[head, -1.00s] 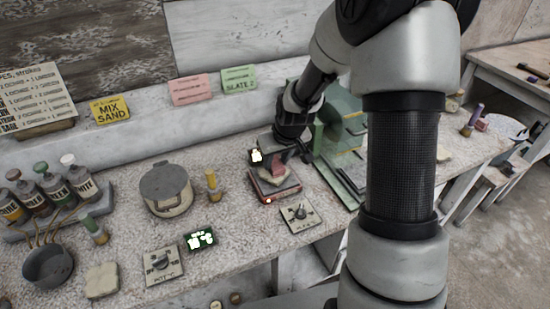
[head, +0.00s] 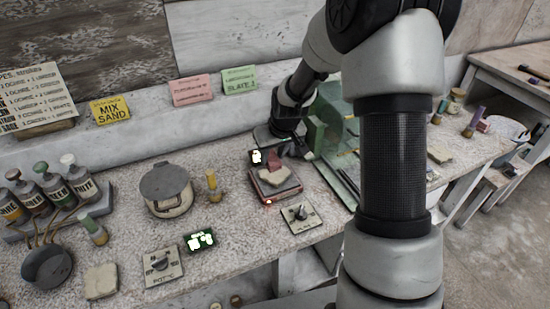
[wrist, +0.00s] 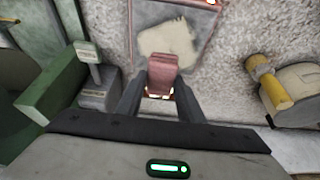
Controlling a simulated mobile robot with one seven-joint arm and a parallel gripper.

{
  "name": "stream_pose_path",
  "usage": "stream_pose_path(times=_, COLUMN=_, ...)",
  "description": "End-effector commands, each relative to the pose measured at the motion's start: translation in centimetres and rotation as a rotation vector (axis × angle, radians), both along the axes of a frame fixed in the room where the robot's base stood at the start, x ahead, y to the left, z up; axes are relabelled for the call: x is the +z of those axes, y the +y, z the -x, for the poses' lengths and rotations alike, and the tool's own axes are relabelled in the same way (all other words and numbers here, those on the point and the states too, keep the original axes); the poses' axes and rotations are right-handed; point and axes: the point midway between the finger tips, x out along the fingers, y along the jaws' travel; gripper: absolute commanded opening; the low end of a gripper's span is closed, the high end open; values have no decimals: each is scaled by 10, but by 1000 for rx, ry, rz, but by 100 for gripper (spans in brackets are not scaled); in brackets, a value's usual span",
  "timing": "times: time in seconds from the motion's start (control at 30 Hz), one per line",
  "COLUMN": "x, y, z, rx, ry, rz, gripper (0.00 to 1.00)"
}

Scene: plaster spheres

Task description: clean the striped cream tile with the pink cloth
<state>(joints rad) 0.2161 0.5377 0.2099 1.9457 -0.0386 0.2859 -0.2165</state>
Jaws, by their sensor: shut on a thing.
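A cream tile (head: 270,175) lies on a dark plate with a reddish rim (head: 289,190) near the middle of the bench. The tile also shows in the wrist view (wrist: 168,42), with uneven edges; I cannot make out stripes on it. My gripper (wrist: 160,86) is shut on the pink cloth (wrist: 163,72), a small folded pad between the fingers. In the head view the cloth (head: 274,157) is at the tile's far edge. I cannot tell whether it touches the tile. My wrist partly hides the far side of the plate.
A lidded pot (head: 167,190) and a yellow cylinder (head: 214,186) stand left of the plate. Dial panels (head: 300,215) (head: 160,266) and a green display (head: 200,241) are in front. A green open box (head: 330,120) is close on the right. Bottles (head: 48,191) stand far left.

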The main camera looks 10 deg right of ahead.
Motion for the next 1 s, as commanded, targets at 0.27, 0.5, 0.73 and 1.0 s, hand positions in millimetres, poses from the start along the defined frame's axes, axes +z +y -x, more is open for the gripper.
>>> stream_pose_path(times=0.27, x=-1, y=1, z=-6, rx=1, ry=0, rz=0, gripper=16)
stream_pose_path(times=0.5, x=-1, y=0, z=1, rx=0, ry=2, rz=0, gripper=16)
stream_pose_path(times=0.73, x=-1, y=-3, z=15, rx=1, ry=2, rz=1, gripper=16)
stream_pose_path(times=1.0, x=-1, y=-6, z=25, rx=-1, ry=3, rz=0, gripper=16)
